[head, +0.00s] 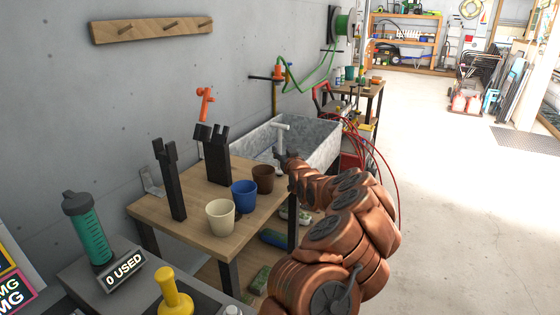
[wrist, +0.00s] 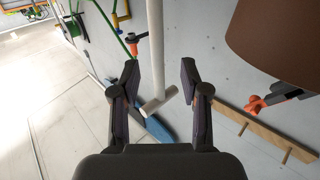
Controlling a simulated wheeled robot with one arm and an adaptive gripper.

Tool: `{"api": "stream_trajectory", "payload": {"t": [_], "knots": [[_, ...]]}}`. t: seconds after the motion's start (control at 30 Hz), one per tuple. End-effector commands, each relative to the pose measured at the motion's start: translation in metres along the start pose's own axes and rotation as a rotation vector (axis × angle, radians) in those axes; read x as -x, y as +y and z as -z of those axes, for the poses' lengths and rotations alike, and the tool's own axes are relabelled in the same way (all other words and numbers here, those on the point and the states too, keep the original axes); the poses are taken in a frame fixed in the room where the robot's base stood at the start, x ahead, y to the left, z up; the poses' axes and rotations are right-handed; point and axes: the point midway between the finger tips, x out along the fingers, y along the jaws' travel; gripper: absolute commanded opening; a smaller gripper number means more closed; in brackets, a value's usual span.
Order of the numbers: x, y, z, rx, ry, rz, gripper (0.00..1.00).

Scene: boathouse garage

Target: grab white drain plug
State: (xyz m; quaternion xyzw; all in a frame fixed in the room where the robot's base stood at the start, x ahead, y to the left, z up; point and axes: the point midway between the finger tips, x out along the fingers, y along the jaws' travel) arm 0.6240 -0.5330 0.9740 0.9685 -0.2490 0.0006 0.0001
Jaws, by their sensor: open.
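The white drain plug (head: 281,137) stands upright with a T-shaped top at the near end of the grey sink (head: 330,140). In the wrist view, which looks upside down, its white shaft and crossbar (wrist: 156,45) show between my fingers. My gripper (head: 280,158) is open, close to the plug in the head view. In the wrist view its two fingers (wrist: 160,75) stand apart, one on each side of the plug, with gaps to both. How far the plug is in depth I cannot tell. Its lower end is hidden.
A brown cup (head: 263,179) is close beside my gripper and looms large in the wrist view (wrist: 285,40). A blue cup (head: 244,196), a cream cup (head: 220,217) and dark upright stands (head: 170,180) are on the wooden table (head: 190,225). Open floor lies right.

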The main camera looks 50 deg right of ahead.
Motion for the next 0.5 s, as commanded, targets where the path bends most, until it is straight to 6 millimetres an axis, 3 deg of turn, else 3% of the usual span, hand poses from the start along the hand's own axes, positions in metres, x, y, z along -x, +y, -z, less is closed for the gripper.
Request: {"api": "stream_trajectory", "payload": {"t": [0.5], "knots": [[-0.039, 0.005, -0.003, 0.004, -0.004, -0.003, 0.45]]}}
